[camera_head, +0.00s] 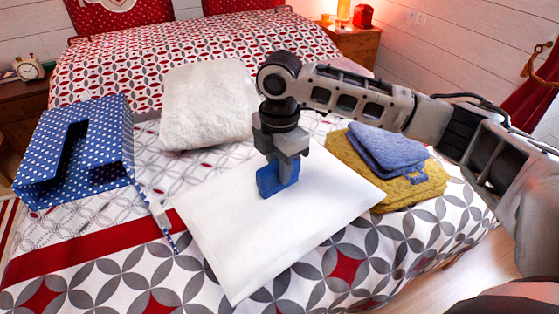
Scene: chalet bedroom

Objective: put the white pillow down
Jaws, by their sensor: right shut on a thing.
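A flat white pillow (240,232) lies tilted across the front middle of the bed, in the head view. It is close to the quilt, and I cannot tell whether its underside touches it. My right gripper (277,180) points down at the middle of its upper face. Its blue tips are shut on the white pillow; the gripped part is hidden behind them. A second, fluffy white pillow (207,105) lies behind it. My left gripper is not in view.
A blue dotted bag (112,150) stands at the left of the bed (125,290). Folded yellow towels (415,190) with a blue cloth (388,150) on top lie at the right. Patterned quilt shows bare along the front. Nightstands (357,45) flank the bed.

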